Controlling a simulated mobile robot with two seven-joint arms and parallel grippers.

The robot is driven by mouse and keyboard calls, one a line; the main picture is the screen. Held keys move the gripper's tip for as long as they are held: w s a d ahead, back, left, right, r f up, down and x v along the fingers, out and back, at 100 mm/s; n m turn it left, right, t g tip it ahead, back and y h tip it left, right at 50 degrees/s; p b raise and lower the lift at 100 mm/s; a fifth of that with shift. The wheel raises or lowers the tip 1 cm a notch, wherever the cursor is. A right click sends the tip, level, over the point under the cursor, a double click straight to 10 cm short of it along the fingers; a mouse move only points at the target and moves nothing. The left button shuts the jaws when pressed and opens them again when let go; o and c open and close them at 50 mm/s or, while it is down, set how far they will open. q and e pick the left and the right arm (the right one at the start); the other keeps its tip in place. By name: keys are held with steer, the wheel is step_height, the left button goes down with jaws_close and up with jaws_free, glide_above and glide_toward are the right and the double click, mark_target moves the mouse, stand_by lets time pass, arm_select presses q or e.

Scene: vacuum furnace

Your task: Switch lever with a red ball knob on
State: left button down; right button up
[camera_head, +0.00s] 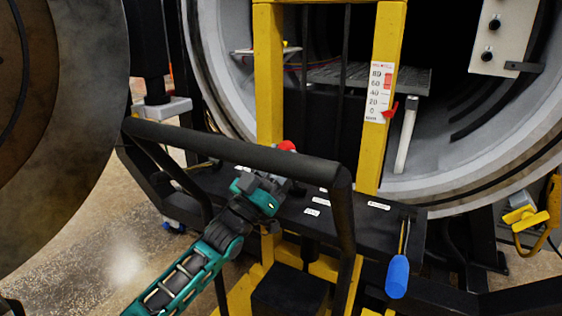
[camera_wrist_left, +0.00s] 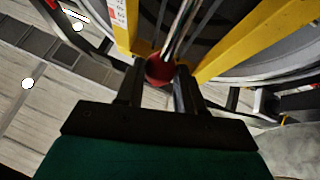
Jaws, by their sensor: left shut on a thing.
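The lever's red ball knob (camera_head: 288,146) shows just above the black handrail in the head view, mostly hidden by the rail and my gripper. My left gripper (camera_head: 278,180) reaches in from the lower left, below and behind the black rail. In the left wrist view the red ball knob (camera_wrist_left: 159,71) sits between the tips of my left gripper (camera_wrist_left: 158,88), which is shut on it. My right gripper is in neither view.
A black tubular handrail (camera_head: 240,152) crosses close to my left gripper. Yellow posts (camera_head: 268,70) stand before the round furnace opening, one with a scale (camera_head: 380,92) and red pointer. A blue-handled tool (camera_head: 397,277) hangs at the right of the black shelf.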

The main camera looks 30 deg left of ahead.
arm_select(q)
steer(key=shift+d+f, duration=0.1)
steer(key=shift+f, duration=0.4)
steer(key=c, duration=0.9)
jaws_free()
steer(key=shift+w, duration=0.2)
steer(key=shift+o, duration=0.9)
steer(key=shift+r, duration=0.2)
steer(key=shift+s, duration=0.1)
steer(key=v, duration=1.3)
steer(key=shift+p, duration=0.4)
steer(key=shift+r, duration=0.1)
